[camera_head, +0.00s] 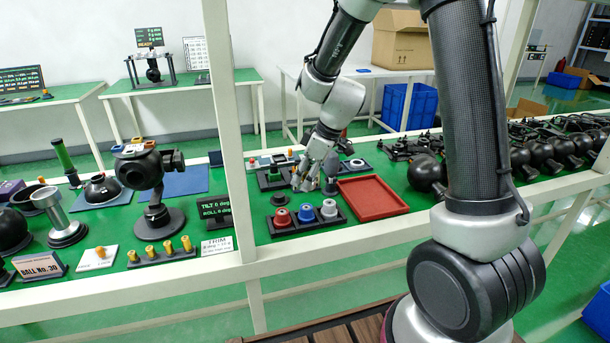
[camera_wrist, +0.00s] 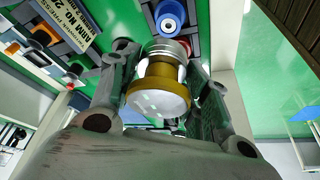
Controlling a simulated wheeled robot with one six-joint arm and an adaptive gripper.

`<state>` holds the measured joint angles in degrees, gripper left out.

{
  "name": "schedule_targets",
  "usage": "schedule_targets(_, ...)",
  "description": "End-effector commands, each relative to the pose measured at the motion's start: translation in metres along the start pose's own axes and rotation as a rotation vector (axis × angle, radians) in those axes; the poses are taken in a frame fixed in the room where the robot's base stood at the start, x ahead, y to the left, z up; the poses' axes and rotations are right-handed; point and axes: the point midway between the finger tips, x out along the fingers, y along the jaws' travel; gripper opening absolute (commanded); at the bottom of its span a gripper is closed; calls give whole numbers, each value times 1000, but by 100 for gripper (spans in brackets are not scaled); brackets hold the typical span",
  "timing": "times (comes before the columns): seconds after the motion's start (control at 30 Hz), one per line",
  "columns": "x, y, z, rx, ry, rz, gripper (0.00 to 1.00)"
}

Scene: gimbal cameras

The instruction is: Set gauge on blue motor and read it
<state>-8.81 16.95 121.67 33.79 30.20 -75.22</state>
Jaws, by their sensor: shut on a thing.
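My gripper (camera_head: 308,182) is shut on the gauge, above the bench just behind the row of motors. In the wrist view the gauge (camera_wrist: 158,88) is a short cylinder with a pale round face, a brass band and a silvery end, between the two fingers (camera_wrist: 160,85). I cannot read its face. The blue motor (camera_head: 306,214) sits in the middle of a dark tray, between a red motor (camera_head: 282,217) and a white-grey one (camera_head: 329,209). The blue motor (camera_wrist: 169,17) also shows past the gauge's silvery end, apart from it in the picture. The gauge partly hides a red part.
A red tray (camera_head: 371,198) lies right of the motor tray. A dark camera gimbal on a stand (camera_head: 155,180) and a tilt/roll display (camera_head: 214,209) stand to the left. Several brass pieces (camera_head: 168,248) stand in front. Several black balls crowd the bench at right.

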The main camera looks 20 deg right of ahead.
Motion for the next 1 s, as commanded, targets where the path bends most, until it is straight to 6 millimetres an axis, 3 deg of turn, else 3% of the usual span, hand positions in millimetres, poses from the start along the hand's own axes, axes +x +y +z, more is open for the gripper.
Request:
schedule_targets(0.7,49,0,20,0,0,-1,17)
schedule_targets(1.0,54,0,22,-1,0,0,17)
